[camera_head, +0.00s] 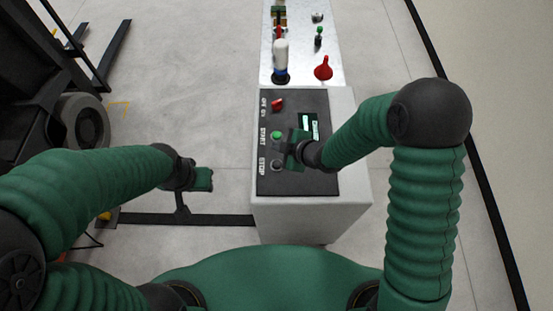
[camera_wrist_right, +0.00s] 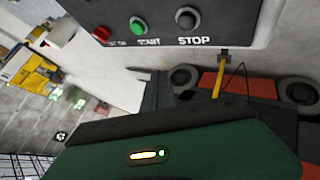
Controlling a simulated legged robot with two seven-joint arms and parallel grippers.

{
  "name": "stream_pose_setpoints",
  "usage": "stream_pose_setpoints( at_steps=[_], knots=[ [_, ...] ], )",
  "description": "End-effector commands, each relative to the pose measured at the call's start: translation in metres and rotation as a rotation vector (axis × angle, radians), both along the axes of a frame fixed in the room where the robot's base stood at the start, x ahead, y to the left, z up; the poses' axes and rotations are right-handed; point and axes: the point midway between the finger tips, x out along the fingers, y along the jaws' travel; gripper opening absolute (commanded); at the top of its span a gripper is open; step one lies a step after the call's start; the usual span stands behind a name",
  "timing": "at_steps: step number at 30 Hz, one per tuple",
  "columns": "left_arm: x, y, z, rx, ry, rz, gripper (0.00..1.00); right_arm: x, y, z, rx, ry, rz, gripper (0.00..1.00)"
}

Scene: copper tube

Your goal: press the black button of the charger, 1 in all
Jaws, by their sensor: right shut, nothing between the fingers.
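The charger (camera_head: 262,213) is a white box with a dark control panel (camera_head: 318,184) on top. The black button (camera_head: 277,165) sits by the STOP label at the panel's near left; it also shows in the right wrist view (camera_wrist_right: 186,18), right of the green START button (camera_wrist_right: 138,25). My right gripper (camera_head: 294,151) is over the panel, close to the black button and to its upper right. It is shut and empty; its dark fingers show in the wrist view (camera_wrist_right: 158,88), apart from the button in that picture. My left gripper (camera_head: 205,179) is left of the charger; its jaws are unclear.
A red switch (camera_head: 277,104) and a green button (camera_head: 277,135) share the panel, with a small screen (camera_head: 314,126). Behind is a metal table (camera_head: 299,50) with a red funnel (camera_head: 323,68) and a white-and-blue tool (camera_head: 281,60). Dark machinery (camera_head: 82,120) stands at left.

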Motion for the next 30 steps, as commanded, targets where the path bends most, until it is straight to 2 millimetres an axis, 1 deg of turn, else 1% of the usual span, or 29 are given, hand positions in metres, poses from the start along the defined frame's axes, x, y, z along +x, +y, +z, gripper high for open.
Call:
stream_pose_setpoints(
  at_steps=[5, 8, 14, 24, 27, 30],
  knots=[
    [0.000, 0.000, -0.002, 0.000, 0.000, 0.000, 0.36, 0.000, -0.001, -0.002, 0.000, 0.000, -0.003, 0.00],
    [0.000, 0.000, -0.006, 0.000, 0.000, 0.000, 0.36, 0.000, -0.001, -0.007, 0.000, 0.002, -0.003, 0.00],
    [0.000, 0.000, -0.026, 0.000, 0.000, 0.000, 0.36, 0.000, -0.001, -0.031, 0.000, 0.002, -0.005, 0.00],
    [0.000, 0.000, -0.067, 0.000, 0.000, 0.000, 0.36, 0.000, -0.001, -0.081, -0.001, 0.002, -0.005, 0.00],
    [0.000, 0.000, -0.073, 0.000, 0.000, 0.000, 0.36, 0.000, -0.001, -0.088, 0.000, 0.002, -0.005, 0.00],
    [0.000, 0.000, -0.074, 0.000, 0.000, 0.000, 0.36, 0.000, -0.001, -0.089, 0.000, 0.001, -0.005, 0.00]
  ],
)
